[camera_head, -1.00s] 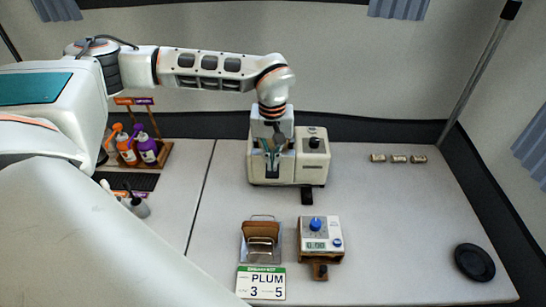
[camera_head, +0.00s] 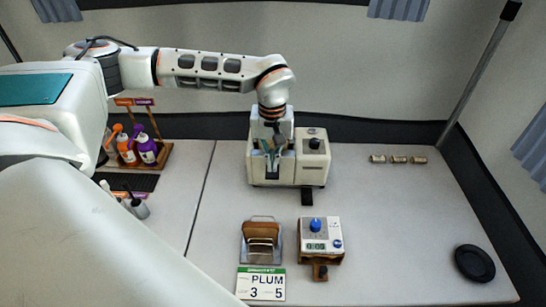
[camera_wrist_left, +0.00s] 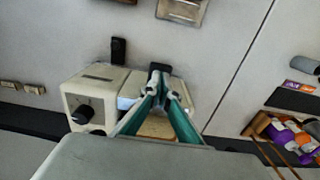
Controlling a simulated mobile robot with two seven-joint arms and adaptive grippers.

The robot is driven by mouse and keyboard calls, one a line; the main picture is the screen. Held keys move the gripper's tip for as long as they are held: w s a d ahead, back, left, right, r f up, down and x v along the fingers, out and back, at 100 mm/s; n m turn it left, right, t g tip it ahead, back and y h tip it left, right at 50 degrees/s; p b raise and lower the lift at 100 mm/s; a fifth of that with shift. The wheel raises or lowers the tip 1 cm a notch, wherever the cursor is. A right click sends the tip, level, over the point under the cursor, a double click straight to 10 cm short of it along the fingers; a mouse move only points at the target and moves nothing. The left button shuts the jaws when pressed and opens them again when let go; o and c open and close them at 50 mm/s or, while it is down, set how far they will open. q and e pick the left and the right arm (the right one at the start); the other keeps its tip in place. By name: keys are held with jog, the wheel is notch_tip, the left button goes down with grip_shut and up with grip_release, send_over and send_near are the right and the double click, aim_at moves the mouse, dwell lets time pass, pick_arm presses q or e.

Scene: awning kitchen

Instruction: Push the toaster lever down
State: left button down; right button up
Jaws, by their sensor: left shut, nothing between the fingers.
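The cream toaster (camera_head: 313,169) stands toward the back of the counter, with a dark knob on its right part. It also shows in the wrist view (camera_wrist_left: 84,92). My left gripper (camera_head: 271,160) points down over the toaster's left part. Its teal fingers are shut with nothing between them. In the wrist view the fingertips (camera_wrist_left: 161,90) come together just beside a black tab (camera_wrist_left: 159,69) at the toaster's edge, which looks like the lever. I cannot tell whether they touch it. In the head view the gripper hides the lever.
A bottle rack (camera_head: 166,152) is left, small blocks (camera_head: 398,160) and a black dish (camera_head: 474,263) right. The counter right of the toaster is mostly clear.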

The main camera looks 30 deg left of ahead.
aim_at(272, 173)
pick_arm(q)
jog(key=shift+f+b, duration=0.65)
jog(key=shift+f, duration=1)
jog(key=shift+f+b, duration=0.55)
jog(key=shift+f, duration=1)
jog(key=shift+r, duration=0.2)
